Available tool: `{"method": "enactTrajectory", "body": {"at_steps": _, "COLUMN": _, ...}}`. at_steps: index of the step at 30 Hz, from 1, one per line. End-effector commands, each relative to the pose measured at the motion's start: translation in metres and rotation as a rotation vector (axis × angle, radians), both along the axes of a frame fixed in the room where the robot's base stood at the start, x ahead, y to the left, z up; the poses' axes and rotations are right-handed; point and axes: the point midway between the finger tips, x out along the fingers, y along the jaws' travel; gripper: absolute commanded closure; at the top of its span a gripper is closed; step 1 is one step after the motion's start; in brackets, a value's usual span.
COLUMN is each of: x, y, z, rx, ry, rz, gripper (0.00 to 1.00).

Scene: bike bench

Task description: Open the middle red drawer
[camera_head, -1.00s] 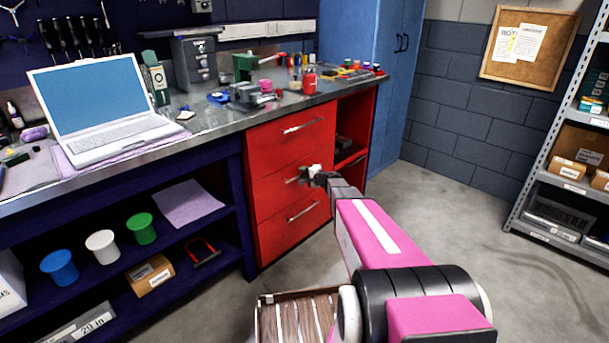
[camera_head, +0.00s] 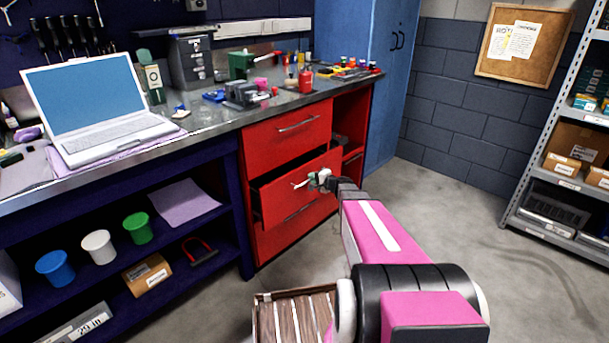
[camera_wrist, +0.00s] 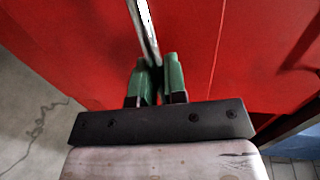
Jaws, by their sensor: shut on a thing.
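The red drawer unit stands under the bench in the head view. Its middle drawer (camera_head: 280,205) is pulled part way out, with a dark gap along its top and left side. My gripper (camera_head: 318,180) is at the front of this drawer, shut on its handle (camera_head: 302,183). In the wrist view, the green fingertips of my gripper (camera_wrist: 158,80) close around the metal handle bar (camera_wrist: 146,30) in front of the red drawer face. The top drawer (camera_head: 285,132) and the bottom drawer (camera_head: 290,226) are shut. Part of the middle handle is hidden by my gripper.
A wooden crate (camera_head: 262,330) stands on the floor at the bottom. Grey shelving (camera_head: 535,165) with boxes is at the right. The floor (camera_head: 440,200) between it and the drawers is clear. A laptop (camera_head: 90,105) and tools are on the bench.

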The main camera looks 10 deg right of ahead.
Motion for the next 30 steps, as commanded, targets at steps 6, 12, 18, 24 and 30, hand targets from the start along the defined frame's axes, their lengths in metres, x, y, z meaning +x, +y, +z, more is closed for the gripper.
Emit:
{"method": "enactTrajectory", "body": {"at_steps": 6, "x": -0.055, "y": -0.037, "z": 0.001, "rx": -0.002, "ry": 0.002, "rz": -0.002, "gripper": 1.00}}
{"method": "enactTrajectory", "body": {"at_steps": 12, "x": -0.100, "y": -0.070, "z": 0.001, "rx": -0.001, "ry": 0.002, "rz": -0.003, "gripper": 1.00}}
{"method": "enactTrajectory", "body": {"at_steps": 18, "x": -0.145, "y": -0.102, "z": 0.001, "rx": -0.001, "ry": 0.002, "rz": -0.002, "gripper": 1.00}}
{"method": "enactTrajectory", "body": {"at_steps": 24, "x": -0.183, "y": -0.131, "z": 0.001, "rx": -0.001, "ry": 0.002, "rz": -0.002, "gripper": 1.00}}
{"method": "enactTrajectory", "body": {"at_steps": 30, "x": -0.211, "y": -0.152, "z": 0.000, "rx": -0.001, "ry": 0.002, "rz": -0.001, "gripper": 1.00}}
